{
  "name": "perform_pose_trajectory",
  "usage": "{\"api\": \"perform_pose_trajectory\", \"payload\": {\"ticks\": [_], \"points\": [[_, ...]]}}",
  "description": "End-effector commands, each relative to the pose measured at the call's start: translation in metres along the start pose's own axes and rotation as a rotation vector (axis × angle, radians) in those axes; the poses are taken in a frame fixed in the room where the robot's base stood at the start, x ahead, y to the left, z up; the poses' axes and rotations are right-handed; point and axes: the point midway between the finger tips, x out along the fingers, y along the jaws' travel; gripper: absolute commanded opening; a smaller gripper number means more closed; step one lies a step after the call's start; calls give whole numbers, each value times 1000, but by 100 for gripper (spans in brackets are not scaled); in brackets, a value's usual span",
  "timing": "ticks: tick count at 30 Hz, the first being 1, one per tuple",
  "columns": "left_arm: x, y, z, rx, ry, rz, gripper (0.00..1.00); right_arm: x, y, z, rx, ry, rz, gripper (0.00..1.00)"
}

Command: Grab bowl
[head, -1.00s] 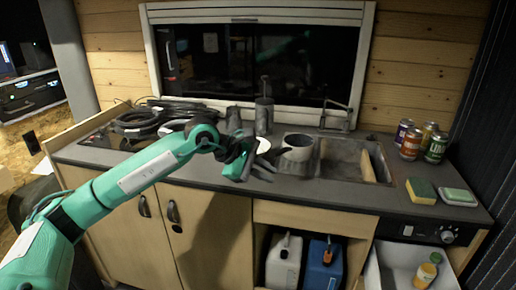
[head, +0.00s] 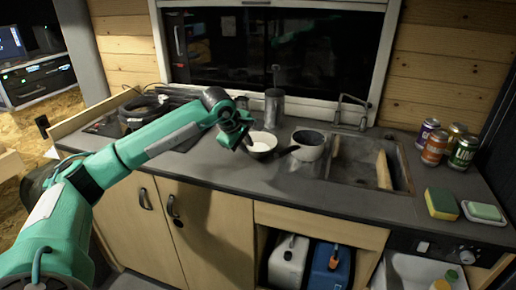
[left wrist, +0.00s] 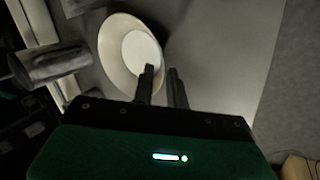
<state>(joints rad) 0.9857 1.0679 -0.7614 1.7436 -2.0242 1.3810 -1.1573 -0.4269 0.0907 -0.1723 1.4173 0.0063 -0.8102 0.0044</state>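A small white bowl (head: 262,142) stands on the dark counter (head: 225,170), left of the sink. My left gripper (head: 249,139) is at the bowl's left side in the head view. A gap shows between the fingers, so the gripper is open. I cannot tell whether a finger touches the bowl. My right gripper is not in view.
A metal canister (head: 274,108) is behind. Cans (head: 434,148), a sponge (head: 441,203) and a soap dish (head: 484,212) are at right. The front counter is clear.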

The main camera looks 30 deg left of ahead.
Motion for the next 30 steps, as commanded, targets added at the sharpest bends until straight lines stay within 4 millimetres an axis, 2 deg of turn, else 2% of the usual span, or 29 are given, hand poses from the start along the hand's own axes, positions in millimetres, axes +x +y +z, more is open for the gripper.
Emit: {"api": "perform_pose_trajectory", "payload": {"ticks": [12,20,23,30], "points": [[50,0,-6,0,-1,-2,15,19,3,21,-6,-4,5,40],[53,-1,-6,0,0,0,15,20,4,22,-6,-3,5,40],[53,-1,-6,0,0,-1,0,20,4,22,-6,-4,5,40],[52,0,-6,0,-1,0,0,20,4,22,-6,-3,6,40]]}}
